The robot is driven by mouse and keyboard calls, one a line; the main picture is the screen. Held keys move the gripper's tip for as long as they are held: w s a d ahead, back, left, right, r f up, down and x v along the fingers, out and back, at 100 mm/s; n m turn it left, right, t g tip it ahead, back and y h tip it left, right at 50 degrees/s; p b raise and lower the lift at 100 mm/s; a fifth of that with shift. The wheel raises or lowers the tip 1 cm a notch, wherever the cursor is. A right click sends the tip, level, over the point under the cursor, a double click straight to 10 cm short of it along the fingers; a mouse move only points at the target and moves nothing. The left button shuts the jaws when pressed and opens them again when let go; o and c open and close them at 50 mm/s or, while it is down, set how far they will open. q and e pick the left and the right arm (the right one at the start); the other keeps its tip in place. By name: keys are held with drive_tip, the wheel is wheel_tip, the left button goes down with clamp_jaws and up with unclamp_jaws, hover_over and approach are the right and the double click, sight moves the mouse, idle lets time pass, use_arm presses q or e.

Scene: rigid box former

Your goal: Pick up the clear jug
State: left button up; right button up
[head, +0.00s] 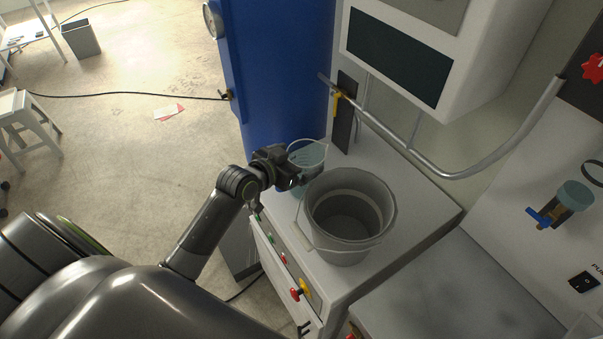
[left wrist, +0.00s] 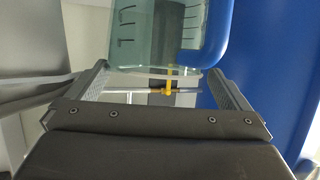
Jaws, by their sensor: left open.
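The clear jug (head: 308,156) is a see-through, faintly teal vessel standing on the white machine top, behind and left of the grey bucket. My left gripper (head: 298,178) is at the near side of the jug in the head view, and part of it hides the jug's lower part. In the left wrist view the jug (left wrist: 158,35) shows between and beyond the two open fingers (left wrist: 160,88). I cannot tell whether a finger touches it. My right gripper is not in view.
A grey bucket (head: 348,215) with a wire handle stands close right of my left gripper. A blue cabinet (head: 275,70) rises behind. A bent metal pipe (head: 450,172) and a white box with a dark screen (head: 398,57) are at the right.

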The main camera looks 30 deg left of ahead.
use_arm(q)
drive_tip(key=shift+w+d+f, duration=0.15)
drive_tip(key=shift+w+f, duration=0.15)
drive_tip(key=shift+w, duration=0.35)
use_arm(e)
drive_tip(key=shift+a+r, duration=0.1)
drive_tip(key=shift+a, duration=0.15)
use_arm(q)
drive_tip(key=c, duration=1.2)
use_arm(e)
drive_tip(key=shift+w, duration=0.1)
use_arm(q)
drive_tip(key=shift+r, duration=0.1)
